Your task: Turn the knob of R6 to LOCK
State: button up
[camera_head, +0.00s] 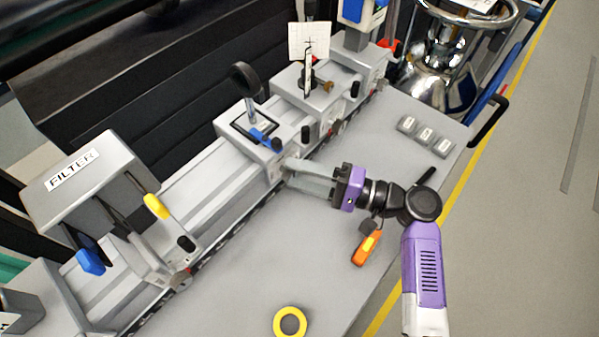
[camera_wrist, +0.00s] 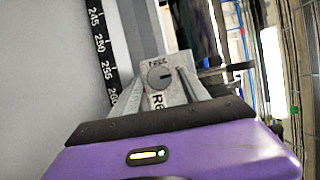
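The R6 knob (camera_wrist: 160,77) is a round dark grey knob on a light grey plate (camera_wrist: 173,95) in the wrist view. FREE is printed above it and R6 below it; I cannot read a LOCK mark. Its dark pointer line looks to lie roughly sideways. My gripper (camera_wrist: 161,84) has one finger on each side of the knob with gaps showing, so it looks open; contact is unclear. In the head view my gripper (camera_head: 290,172) reaches to the front of the middle carriage (camera_head: 243,132), and the knob there is hidden by the fingers.
A FILTER carriage (camera_head: 100,200) stands left on the rail; a carriage with a card (camera_head: 309,41) stands farther right. An orange tool (camera_head: 366,248), a yellow ring (camera_head: 290,322) and small grey blocks (camera_head: 426,134) lie on the table. The table front is mostly free.

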jog(key=b+v, duration=0.1)
jog(key=v, duration=0.6)
jog(key=shift+s+d, duration=0.15)
jog(key=shift+d, duration=0.2)
